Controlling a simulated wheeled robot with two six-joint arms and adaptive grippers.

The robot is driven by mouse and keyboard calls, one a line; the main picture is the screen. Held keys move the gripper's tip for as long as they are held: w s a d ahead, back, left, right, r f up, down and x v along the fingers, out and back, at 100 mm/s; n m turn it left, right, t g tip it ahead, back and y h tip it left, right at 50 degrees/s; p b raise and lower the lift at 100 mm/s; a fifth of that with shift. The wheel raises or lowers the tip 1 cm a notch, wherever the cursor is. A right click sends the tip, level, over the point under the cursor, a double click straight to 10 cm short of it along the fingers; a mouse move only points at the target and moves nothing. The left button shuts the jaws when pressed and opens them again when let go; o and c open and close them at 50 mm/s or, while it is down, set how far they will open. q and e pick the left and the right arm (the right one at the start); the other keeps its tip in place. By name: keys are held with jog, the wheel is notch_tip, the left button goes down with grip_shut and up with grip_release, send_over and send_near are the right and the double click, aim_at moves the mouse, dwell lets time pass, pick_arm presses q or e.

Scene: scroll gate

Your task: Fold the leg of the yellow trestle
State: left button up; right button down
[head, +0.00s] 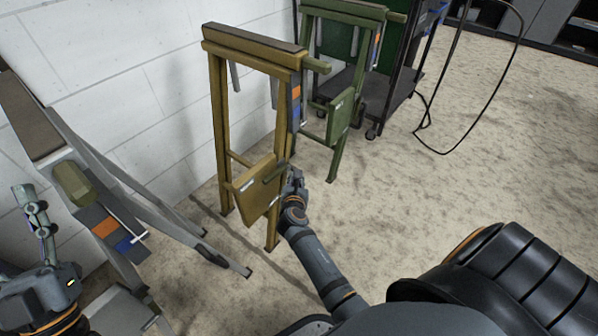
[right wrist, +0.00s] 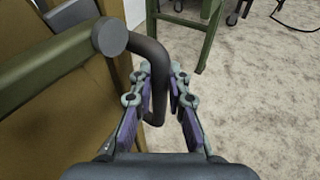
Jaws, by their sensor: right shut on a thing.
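The yellow trestle (head: 253,45) stands upright near the white wall. Its two front legs reach the floor, and a yellow panel (head: 256,192) hangs tilted low between them. A dark green bar (head: 275,173) crosses the panel and also shows in the right wrist view (right wrist: 45,75). A dark bent handle (right wrist: 154,112) joins this bar's round end. My right gripper (head: 293,180) is at the panel's right side, its fingers (right wrist: 160,78) shut around the handle. My left gripper (head: 36,212) is at the far left, away from the yellow trestle; its jaw opening is unclear.
A grey trestle (head: 150,205) leans out at the left, near my left arm. A green trestle (head: 345,70) stands just behind the yellow one, with a dark cart (head: 385,80) beyond it. A black cable (head: 440,150) lies on the floor.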

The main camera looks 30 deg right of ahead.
jog(key=shift+a+f, duration=0.15)
jog(key=c, duration=1.7)
grip_release()
jog(key=shift+s+a, duration=0.1)
jog(key=o, duration=0.4)
jog(key=shift+a, duration=0.1)
jog(key=shift+r, duration=0.2)
